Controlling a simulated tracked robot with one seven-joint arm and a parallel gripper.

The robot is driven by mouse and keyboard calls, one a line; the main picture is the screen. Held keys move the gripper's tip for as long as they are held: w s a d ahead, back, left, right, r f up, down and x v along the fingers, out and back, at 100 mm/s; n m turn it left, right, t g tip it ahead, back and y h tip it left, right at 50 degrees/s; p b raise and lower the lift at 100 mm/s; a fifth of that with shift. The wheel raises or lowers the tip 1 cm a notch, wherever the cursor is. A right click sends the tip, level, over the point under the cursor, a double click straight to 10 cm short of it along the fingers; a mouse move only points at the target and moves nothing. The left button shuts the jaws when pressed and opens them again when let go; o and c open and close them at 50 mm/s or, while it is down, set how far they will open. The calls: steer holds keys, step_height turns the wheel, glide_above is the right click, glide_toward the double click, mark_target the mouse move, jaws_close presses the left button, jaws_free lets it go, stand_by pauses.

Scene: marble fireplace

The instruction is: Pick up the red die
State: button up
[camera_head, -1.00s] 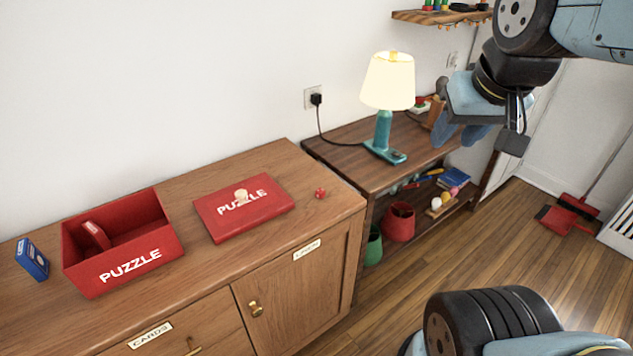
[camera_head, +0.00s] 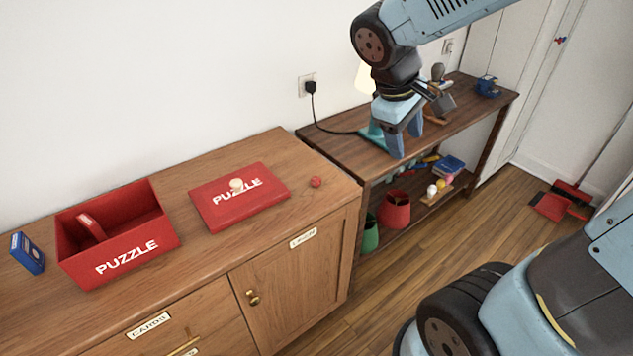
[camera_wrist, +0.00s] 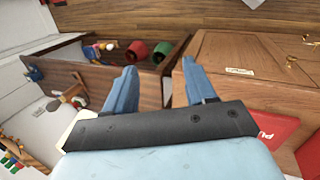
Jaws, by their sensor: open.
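The small red die (camera_head: 316,182) lies on the wooden cabinet top, just right of the red puzzle lid, near the cabinet's right end. My gripper (camera_head: 404,146) is open and empty, pointing down above the shelf table, to the right of the die and apart from it. In the wrist view my gripper's two blue fingers (camera_wrist: 152,92) are spread apart with nothing between them. I cannot make out the die in the wrist view.
The red puzzle lid (camera_head: 222,212) bears a small pale piece (camera_head: 237,185). A red puzzle box (camera_head: 160,251) and a blue card box (camera_head: 27,253) stand further left. A lamp (camera_head: 364,80) is partly hidden behind my arm. Red (camera_head: 395,210) and green (camera_head: 370,236) pots sit on the lower shelf.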

steer(key=w+a+f+n+t+h, duration=0.2)
steer(key=w+a+f+n+h, duration=0.35)
steer(key=a+f+n, duration=0.45)
steer(key=n+t, duration=0.6)
steer(key=n, duration=0.4)
glide_toward(313, 181)
steer(key=shift+y, duration=0.25)
steer(key=x, duration=0.4)
steer(key=shift+s+d, duration=0.3)
steer(key=shift+d, duration=0.05)
steer(key=shift+w+x, duration=0.2)
steer(key=shift+x, duration=2.5)
steer(key=shift+a+r, duration=0.1)
steer(key=shift+a, duration=0.1)
jaws_close()
